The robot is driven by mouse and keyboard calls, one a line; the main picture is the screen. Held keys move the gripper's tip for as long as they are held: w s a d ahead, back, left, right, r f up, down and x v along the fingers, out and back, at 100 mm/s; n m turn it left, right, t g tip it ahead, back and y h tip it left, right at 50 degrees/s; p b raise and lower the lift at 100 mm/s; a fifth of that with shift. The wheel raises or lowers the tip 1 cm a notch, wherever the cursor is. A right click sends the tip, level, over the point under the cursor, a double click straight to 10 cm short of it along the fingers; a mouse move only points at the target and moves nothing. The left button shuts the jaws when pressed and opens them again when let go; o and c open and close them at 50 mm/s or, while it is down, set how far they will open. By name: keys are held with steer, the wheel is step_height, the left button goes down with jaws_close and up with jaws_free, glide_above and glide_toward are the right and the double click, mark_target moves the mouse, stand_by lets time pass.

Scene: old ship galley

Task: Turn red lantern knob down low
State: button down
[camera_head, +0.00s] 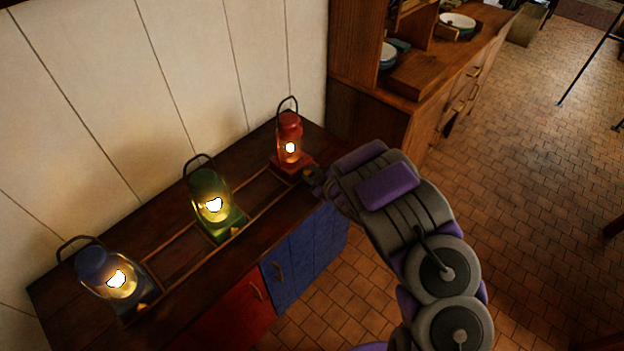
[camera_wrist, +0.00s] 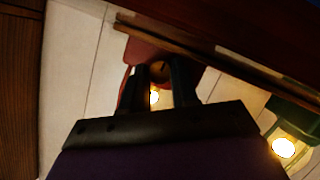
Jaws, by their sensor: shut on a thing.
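The red lantern (camera_head: 289,130) stands lit and upright at the far right end of the dark wooden cabinet top, with its handle up. My gripper (camera_head: 310,176) is at the front of its red base. In the wrist view my gripper (camera_wrist: 165,78) has its two dark fingers on either side of a small round brass knob (camera_wrist: 160,71), shut on it. The red lantern (camera_wrist: 145,50) shows behind the fingers, partly hidden by them. Its bright flame shows between the fingers. The knob's exact turn is hard to tell.
A lit green lantern (camera_head: 211,200) and a lit blue lantern (camera_head: 107,274) stand further left along a low wooden rail. The cabinet has a red door (camera_head: 238,312) and a blue door (camera_head: 305,258). A wooden hutch (camera_head: 372,100) with dishes stands right of it. Tiled floor is open at right.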

steer(key=shift+n+b, duration=0.4)
steer(key=shift+b, duration=0.05)
stand_by(0.3)
steer(key=c, duration=0.8)
jaws_free()
steer(key=shift+c, duration=0.2)
steer(key=p+v, duration=0.8)
steer(key=v, duration=0.9)
steer(key=shift+s+t, duration=0.3)
steer(key=shift+a+f, duration=0.1)
steer(key=shift+f, duration=0.1)
